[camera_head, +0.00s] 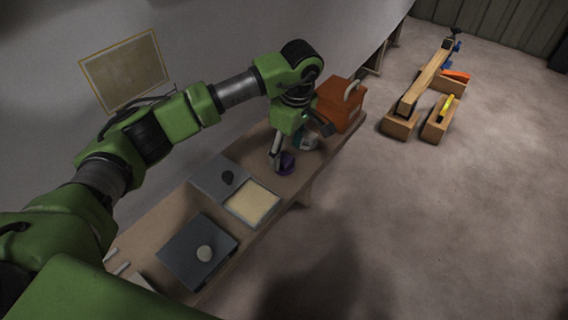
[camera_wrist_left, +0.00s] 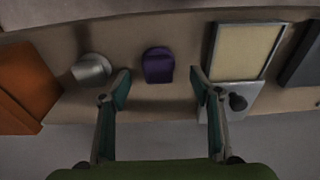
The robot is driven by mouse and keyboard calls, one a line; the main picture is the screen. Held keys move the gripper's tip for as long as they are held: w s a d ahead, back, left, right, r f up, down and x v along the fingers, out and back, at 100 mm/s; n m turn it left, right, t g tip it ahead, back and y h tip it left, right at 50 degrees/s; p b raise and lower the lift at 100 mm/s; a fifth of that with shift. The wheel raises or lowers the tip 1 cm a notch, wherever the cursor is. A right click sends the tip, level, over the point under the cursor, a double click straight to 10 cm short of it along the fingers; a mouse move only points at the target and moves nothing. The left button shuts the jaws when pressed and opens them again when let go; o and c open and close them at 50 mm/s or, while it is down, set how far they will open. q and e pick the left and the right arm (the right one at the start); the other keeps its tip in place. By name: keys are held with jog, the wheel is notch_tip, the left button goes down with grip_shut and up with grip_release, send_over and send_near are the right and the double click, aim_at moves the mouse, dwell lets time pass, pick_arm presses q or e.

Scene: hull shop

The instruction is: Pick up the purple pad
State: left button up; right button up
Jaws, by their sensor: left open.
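The purple pad (camera_head: 287,161) lies on the wooden bench, close to my left gripper, which hides part of it in the head view. In the left wrist view the purple pad (camera_wrist_left: 158,66) lies apart from the fingers, centred a little beyond the gap between them. My left gripper (camera_head: 277,160) is open and empty, pointing down over the bench. Its two fingers stand wide apart in the left wrist view (camera_wrist_left: 160,86). My right gripper does not show in either view.
A grey-white round container (camera_wrist_left: 91,69) and an orange box (camera_head: 341,104) stand on one side of the pad. A cream-filled tray (camera_head: 252,201) and a dark knob (camera_head: 227,177) on a grey plate are on the other. A dark panel (camera_head: 197,251) lies nearer.

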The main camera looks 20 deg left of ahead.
aim_at(284, 158)
pick_arm(q)
jog(key=f, duration=0.2)
jog(key=a+f, duration=0.1)
jog(key=f, duration=0.1)
jog(key=shift+w+f, duration=0.1)
jog(key=shift+w, duration=0.25)
jog(key=c, duration=1.2)
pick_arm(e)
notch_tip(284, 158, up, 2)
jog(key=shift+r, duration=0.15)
pick_arm(q)
jog(key=shift+r, duration=0.3)
jog(key=r, duration=0.3)
jog(key=shift+s+r, duration=0.2)
jog(key=shift+s, duration=0.05)
jog(key=s+d+r, duration=0.1)
jog(key=s+r, duration=0.2)
jog(key=s, duration=0.1)
jog(key=s+d+r+p, duration=0.1)
jog(key=s+r, duration=0.2)
jog(key=s, duration=0.1)
jog(key=s+d+r, duration=0.1)
jog(key=s+r, duration=0.2)
jog(key=s, duration=0.2)
jog(key=shift+d, duration=0.3)
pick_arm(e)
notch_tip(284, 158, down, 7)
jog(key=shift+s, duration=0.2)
